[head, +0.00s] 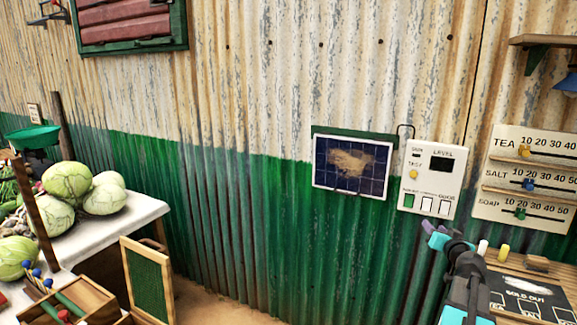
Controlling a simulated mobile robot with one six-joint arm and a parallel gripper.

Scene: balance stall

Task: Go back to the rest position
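My gripper (434,233) shows at the lower right, at the end of my dark arm. Its small teal and purple end points up and left, just below the white level panel (433,177) in the picture. Whether it touches the panel cannot be told. The finger gap is too small to make out, and I see no object clearly held.
A solar panel (350,167) with a brown smudge hangs on the corrugated wall. A price board (530,172) with sliders is at the right, above a wooden counter (515,264) with a chalkboard (525,297). Cabbages (67,180) lie on a white table (137,215) at left.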

